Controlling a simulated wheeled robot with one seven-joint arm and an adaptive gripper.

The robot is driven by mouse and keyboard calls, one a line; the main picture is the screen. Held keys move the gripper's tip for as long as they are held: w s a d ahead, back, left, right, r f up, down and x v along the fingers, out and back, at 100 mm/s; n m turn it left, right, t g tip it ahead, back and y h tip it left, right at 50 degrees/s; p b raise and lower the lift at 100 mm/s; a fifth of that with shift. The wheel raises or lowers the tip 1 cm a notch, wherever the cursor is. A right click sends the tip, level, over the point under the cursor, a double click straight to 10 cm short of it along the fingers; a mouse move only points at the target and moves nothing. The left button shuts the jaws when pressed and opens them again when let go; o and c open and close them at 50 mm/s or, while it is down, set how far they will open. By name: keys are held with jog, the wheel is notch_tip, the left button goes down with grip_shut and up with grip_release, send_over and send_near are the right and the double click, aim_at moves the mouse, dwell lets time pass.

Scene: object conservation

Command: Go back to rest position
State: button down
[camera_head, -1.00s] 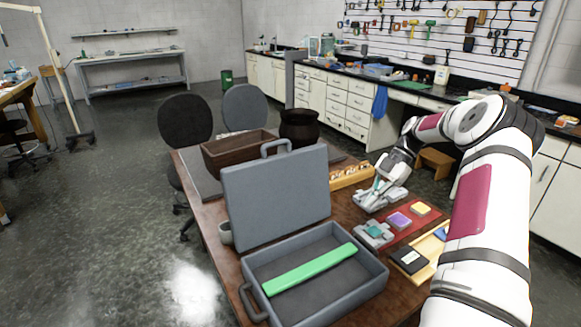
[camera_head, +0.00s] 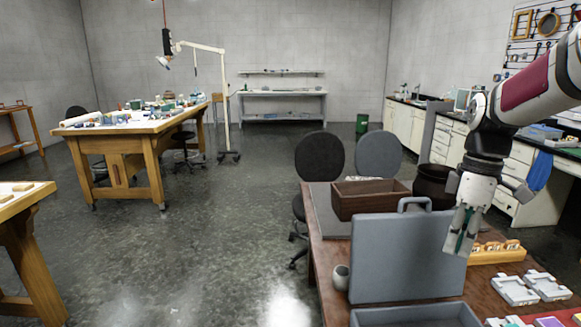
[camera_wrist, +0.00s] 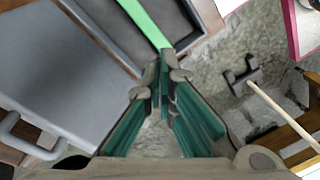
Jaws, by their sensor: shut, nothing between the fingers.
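My gripper (camera_head: 459,245) is shut and empty, pointing down above the table, in front of the right edge of the grey case's raised lid in the head view. In the wrist view its green-padded fingers (camera_wrist: 162,60) meet at the tips. The open grey case stands on the brown table (camera_head: 318,262); its upright lid (camera_head: 400,262) hides part of the table behind it. The case's lower tray (camera_head: 415,316) is cut off at the bottom of the head view. A green strip (camera_wrist: 146,22) lies in the tray in the wrist view.
A brown wooden box (camera_head: 368,203) and a dark pot (camera_head: 432,184) stand behind the lid. A wooden holder (camera_head: 492,256) and grey fixtures (camera_head: 515,290) are right of it. Two chairs (camera_head: 320,155) stand behind the table. The floor to the left is open.

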jog(key=s+a+r+m+t, duration=0.1)
jog(key=s+a+m+t, duration=0.2)
jog(key=s, duration=0.7)
jog(key=s+a+r+m+t+h, duration=0.1)
jog(key=s+a+m+t, duration=0.1)
jog(key=s+a+m, duration=0.5)
jog(key=s+a, duration=0.2)
jog(key=a, duration=0.1)
jog(key=shift+s+a+r+m+t, duration=0.3)
jog(key=shift+s+a+t, duration=0.05)
jog(key=shift+s+t, duration=0.05)
